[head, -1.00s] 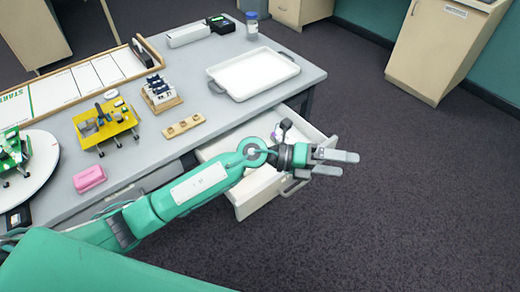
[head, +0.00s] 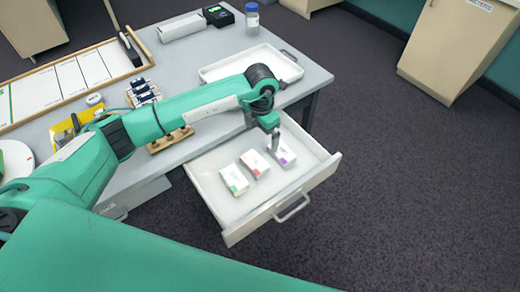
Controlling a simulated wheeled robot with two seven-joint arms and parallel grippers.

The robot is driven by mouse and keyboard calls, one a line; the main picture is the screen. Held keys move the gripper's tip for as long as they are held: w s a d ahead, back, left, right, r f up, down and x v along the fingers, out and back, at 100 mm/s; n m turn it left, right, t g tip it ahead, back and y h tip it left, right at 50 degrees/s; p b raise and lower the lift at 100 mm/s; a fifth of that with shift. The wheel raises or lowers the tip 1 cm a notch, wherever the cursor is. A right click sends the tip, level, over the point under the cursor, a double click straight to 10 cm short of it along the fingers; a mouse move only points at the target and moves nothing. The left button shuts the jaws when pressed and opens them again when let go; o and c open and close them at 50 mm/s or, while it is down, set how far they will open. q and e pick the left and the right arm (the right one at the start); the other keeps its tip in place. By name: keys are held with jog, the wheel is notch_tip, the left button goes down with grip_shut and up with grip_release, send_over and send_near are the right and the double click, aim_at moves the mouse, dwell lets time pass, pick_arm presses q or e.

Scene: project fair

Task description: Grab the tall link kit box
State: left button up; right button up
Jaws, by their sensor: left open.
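An open drawer (head: 214,200) sticks out from the table's front side and holds three small white boxes in a row. One box has a green mark (head: 234,179), one a red mark (head: 254,163), and one a purple mark (head: 285,155). The labels are too small to read, so I cannot tell which is the tall link kit box. My left gripper (head: 274,146) points down at the purple-marked box, with its fingers over that box's left end. It is open; whether the fingers touch the box is unclear. My right gripper is out of view.
The drawer's front with its handle (head: 293,209) faces the open floor. On the table (head: 185,58) are a white tray (head: 215,73), partly behind my arm, a wooden block (head: 160,144), a blue-lidded jar (head: 252,20) and a yellow model (head: 62,133). Dark floor to the right is clear.

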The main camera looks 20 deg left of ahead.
aim_at(259, 159)
pick_arm(q)
notch_tip(259, 159, down, 8)
jog(key=shift+a+f, duration=0.15)
jog(key=shift+f, duration=0.05)
jog(key=f, duration=0.3)
jog(key=f+p, duration=0.1)
jog(key=f, duration=0.1)
jog(key=shift+s+a, duration=0.15)
jog(key=shift+s, duration=0.1)
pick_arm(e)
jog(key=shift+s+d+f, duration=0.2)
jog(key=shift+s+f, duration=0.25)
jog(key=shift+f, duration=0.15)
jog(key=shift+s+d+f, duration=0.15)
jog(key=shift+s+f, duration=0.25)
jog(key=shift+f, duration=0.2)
pick_arm(q)
jog(key=shift+c, duration=0.4)
jog(key=c, duration=0.8)
